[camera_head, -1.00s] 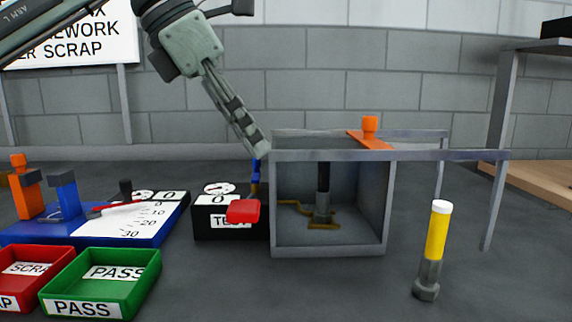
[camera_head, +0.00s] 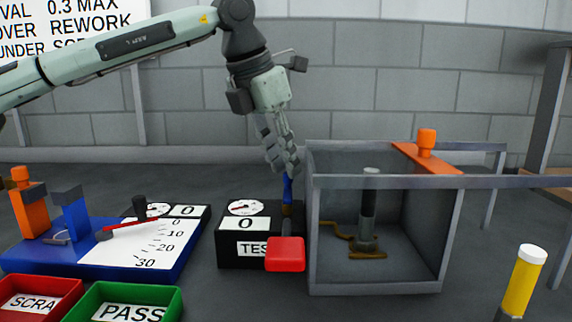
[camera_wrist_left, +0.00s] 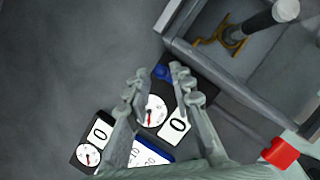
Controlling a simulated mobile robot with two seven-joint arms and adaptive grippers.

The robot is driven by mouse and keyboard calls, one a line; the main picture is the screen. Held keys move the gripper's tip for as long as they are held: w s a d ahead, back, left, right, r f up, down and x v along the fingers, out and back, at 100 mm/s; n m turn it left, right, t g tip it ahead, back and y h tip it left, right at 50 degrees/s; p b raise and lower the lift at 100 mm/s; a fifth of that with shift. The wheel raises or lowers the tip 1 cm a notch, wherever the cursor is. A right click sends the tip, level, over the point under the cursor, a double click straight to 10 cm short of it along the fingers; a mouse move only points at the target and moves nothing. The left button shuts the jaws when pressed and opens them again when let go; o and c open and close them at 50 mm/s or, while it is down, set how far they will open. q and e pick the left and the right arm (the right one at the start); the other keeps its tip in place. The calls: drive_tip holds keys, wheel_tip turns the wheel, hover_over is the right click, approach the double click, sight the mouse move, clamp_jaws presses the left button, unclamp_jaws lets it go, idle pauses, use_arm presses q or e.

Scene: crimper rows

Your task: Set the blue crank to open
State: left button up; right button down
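The blue crank (camera_head: 287,188) stands upright at the back right of the black test box (camera_head: 229,240), beside the metal frame. My left gripper (camera_head: 283,168) points down just above the crank, its fingertips close to the crank's top. In the left wrist view the blue crank (camera_wrist_left: 162,73) shows between the two spread fingers of my left gripper (camera_wrist_left: 157,72), nearer the right one. The fingers are apart and hold nothing; whether one touches the crank I cannot tell. The crank's lower part is partly hidden by the box. My right gripper is not in view.
A metal frame (camera_head: 375,289) with an orange clamp (camera_head: 426,150) stands right beside the crank. A red block (camera_head: 285,254) is at the box's front. A blue gauge base (camera_head: 90,262) and red and green trays (camera_head: 165,300) are left. A yellow-handled tool (camera_head: 525,275) stands right.

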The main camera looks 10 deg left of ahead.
use_arm(q)
drive_tip(key=shift+x, duration=0.9)
drive_tip(key=shift+r, duration=0.1)
clamp_jaws()
